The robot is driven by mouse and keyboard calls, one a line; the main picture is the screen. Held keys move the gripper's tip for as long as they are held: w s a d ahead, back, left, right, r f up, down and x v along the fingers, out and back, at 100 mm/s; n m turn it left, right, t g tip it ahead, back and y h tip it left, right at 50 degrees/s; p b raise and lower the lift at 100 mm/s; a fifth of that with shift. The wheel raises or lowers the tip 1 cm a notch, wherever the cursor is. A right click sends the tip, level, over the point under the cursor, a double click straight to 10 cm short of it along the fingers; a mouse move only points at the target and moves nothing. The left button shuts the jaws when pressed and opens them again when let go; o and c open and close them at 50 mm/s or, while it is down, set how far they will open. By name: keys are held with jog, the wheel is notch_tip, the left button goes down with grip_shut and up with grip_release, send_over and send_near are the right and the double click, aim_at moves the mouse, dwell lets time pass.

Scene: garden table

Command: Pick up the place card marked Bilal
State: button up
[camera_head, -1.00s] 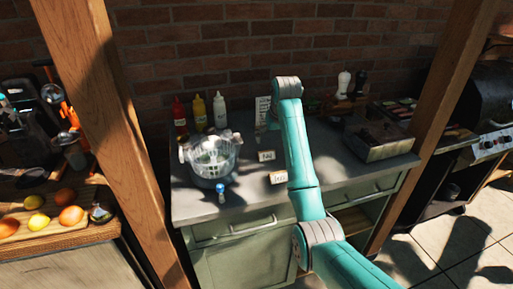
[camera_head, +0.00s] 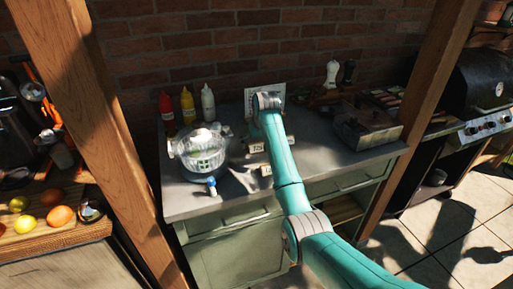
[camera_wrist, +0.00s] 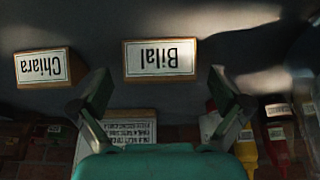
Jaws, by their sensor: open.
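The place card marked Bilal (camera_wrist: 160,58) shows upside down in the wrist view, a white label on a wooden block. My gripper (camera_wrist: 163,100) is open and empty, with one finger to each side of and below the card in the picture, apart from it. A second card marked Chiara (camera_wrist: 42,67) stands to its left in that view. In the head view two small cards, one farther back (camera_head: 257,147) and one nearer (camera_head: 266,170), stand beside my arm; their names are too small to read.
Red, yellow and white bottles (camera_head: 187,105) stand at the back left of the grey counter (camera_head: 335,160). A clear spinner bowl (camera_head: 205,153) and a small blue-capped shaker (camera_head: 212,186) are left of the cards. A printed sign (camera_wrist: 130,133) stands behind. A metal box (camera_head: 368,130) is at right.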

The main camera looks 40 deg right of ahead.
jog(key=shift+w+f, duration=0.15)
jog(key=shift+f, duration=0.2)
jog(key=shift+c, duration=0.3)
jog(key=c, duration=1)
jog(key=shift+c, duration=0.2)
